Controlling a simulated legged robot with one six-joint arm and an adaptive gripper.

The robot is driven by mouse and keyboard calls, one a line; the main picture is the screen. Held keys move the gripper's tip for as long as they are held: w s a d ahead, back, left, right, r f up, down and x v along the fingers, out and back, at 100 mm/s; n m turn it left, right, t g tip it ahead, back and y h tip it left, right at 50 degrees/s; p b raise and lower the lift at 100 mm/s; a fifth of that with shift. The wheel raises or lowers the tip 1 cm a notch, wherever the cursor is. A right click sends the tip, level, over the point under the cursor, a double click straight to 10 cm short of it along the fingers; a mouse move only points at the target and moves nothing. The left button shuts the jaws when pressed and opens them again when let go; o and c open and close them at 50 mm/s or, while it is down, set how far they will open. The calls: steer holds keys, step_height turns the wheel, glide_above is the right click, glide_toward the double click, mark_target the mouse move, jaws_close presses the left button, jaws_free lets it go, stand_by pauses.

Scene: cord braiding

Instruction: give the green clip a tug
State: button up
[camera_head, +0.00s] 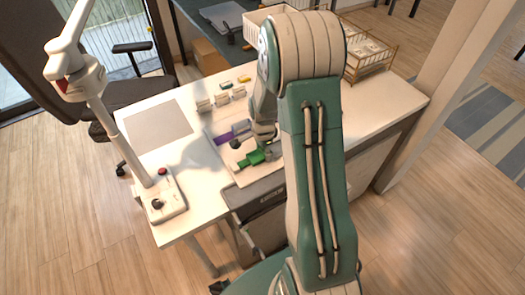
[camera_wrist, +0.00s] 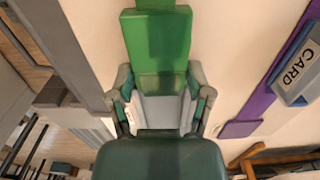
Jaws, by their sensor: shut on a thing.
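The green clip (camera_head: 250,159) lies on the pale board at the front of the white table, beside a dark round knob (camera_head: 235,144). In the wrist view the green clip (camera_wrist: 156,42) runs up from between my fingers. My gripper (camera_wrist: 161,82) has one finger on each side of the clip's near end and is shut on it. In the head view my gripper (camera_head: 268,147) is at the clip's right end, partly hidden by my arm.
A purple piece (camera_head: 223,138) lies just behind the clip; in the wrist view a grey block marked CARD (camera_wrist: 297,76) sits by it. Several small holders (camera_head: 222,100) stand farther back. A control box (camera_head: 160,196) with a red button is at left. A grey mat (camera_head: 158,125) lies flat.

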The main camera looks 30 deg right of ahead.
stand_by(0.4)
steer(key=o, duration=1.3)
steer(key=shift+w, duration=0.1)
steer(key=shift+r, duration=3)
